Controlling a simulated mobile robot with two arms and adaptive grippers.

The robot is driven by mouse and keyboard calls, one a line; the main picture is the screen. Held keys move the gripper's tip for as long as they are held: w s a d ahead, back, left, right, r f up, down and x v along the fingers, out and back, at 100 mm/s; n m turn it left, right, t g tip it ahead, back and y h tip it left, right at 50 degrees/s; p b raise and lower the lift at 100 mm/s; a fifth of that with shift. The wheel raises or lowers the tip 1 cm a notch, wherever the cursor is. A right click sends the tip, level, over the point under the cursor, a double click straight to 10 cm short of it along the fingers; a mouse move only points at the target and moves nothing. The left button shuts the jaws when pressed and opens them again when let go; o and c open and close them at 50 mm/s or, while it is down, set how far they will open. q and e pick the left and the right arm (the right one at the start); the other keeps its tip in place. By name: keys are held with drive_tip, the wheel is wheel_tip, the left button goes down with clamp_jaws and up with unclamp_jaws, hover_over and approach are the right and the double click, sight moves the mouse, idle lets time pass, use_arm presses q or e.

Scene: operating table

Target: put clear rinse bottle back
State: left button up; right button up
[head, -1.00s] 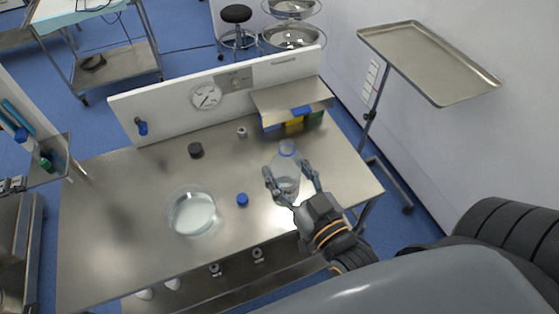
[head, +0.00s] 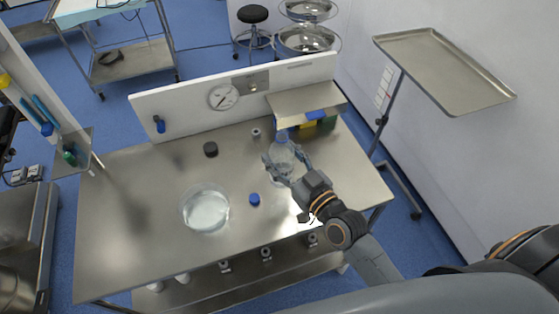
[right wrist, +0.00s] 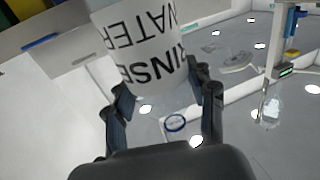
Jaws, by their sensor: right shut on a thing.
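The clear rinse bottle (head: 284,150) is upright on the right half of the steel table (head: 150,215), near the small shelf. My right gripper (head: 284,165) is around its body and shut on it. In the right wrist view the bottle (right wrist: 140,50) shows the upside-down words "RINSE WATER" between the fingers of the right gripper (right wrist: 160,105). I cannot tell if its base touches the table. My left gripper is not in view.
A small steel shelf (head: 305,98) has blue, yellow and green items under it. A blue cap (head: 254,199), a glass bowl (head: 206,209) and a black round item (head: 210,149) stand on the table. A tray stand (head: 445,70) is at right. The table's left part is clear.

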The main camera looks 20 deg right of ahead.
drive_tip(key=w+f, duration=0.2)
drive_tip(key=f, duration=0.1)
drive_tip(key=shift+w+d, duration=0.15)
drive_tip(key=shift+w, duration=0.2)
drive_tip(key=f, duration=0.3)
drive_tip(key=shift+w+f, duration=0.2)
drive_tip(key=shift+f, duration=0.05)
drive_tip(key=shift+f, duration=0.15)
drive_tip(key=o, duration=1.6)
drive_tip(key=shift+f, duration=0.1)
